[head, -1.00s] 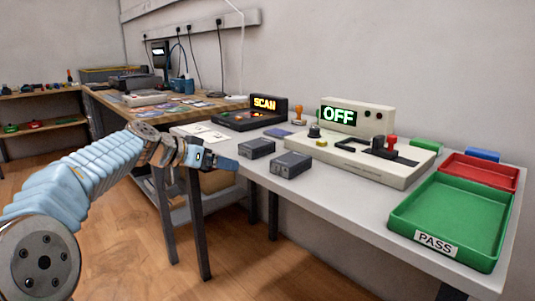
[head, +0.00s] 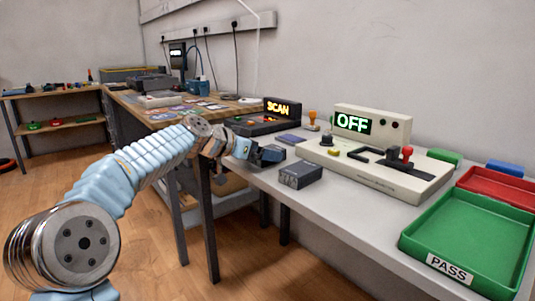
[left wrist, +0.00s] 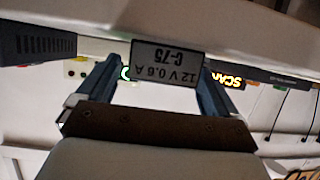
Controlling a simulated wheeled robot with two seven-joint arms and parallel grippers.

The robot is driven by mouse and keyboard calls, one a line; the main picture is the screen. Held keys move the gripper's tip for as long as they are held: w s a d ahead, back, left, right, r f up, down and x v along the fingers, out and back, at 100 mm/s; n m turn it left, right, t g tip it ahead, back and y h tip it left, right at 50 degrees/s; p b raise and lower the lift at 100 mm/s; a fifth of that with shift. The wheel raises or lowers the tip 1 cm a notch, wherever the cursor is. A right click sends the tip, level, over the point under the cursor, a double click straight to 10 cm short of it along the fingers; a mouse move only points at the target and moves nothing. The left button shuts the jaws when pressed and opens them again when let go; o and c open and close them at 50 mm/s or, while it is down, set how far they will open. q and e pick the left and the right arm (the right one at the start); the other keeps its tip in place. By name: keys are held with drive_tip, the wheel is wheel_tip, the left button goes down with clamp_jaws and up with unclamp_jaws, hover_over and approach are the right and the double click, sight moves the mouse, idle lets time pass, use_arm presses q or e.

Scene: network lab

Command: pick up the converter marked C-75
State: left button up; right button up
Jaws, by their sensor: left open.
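The converter marked C-75 (left wrist: 167,62) shows its label, "12 V 0.6 A C-75", upside down in the left wrist view. My left gripper (left wrist: 158,78) is open, with one finger on each side of the label face. I cannot tell whether either finger touches it. In the head view my left gripper (head: 268,154) is at the table's near edge and mostly hides this converter. A second dark grey converter (head: 300,175) sits just to the right; its vented side (left wrist: 38,45) shows at the left in the wrist view. My right gripper is not in view.
A test unit (head: 375,160) reading OFF stands behind the converters. A scanner (head: 262,120) reading SCAN is at the back left. A green PASS tray (head: 465,240) and a red tray (head: 500,185) are at the right. The tabletop (head: 345,213) before the unit is clear.

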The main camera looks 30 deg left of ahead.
use_arm(q)
drive_tip(key=x, duration=0.2)
drive_tip(key=shift+w+d+f, duration=0.1)
drive_tip(key=shift+w, duration=0.15)
drive_tip(key=c, duration=1.2)
drive_tip(key=shift+c, duration=0.2)
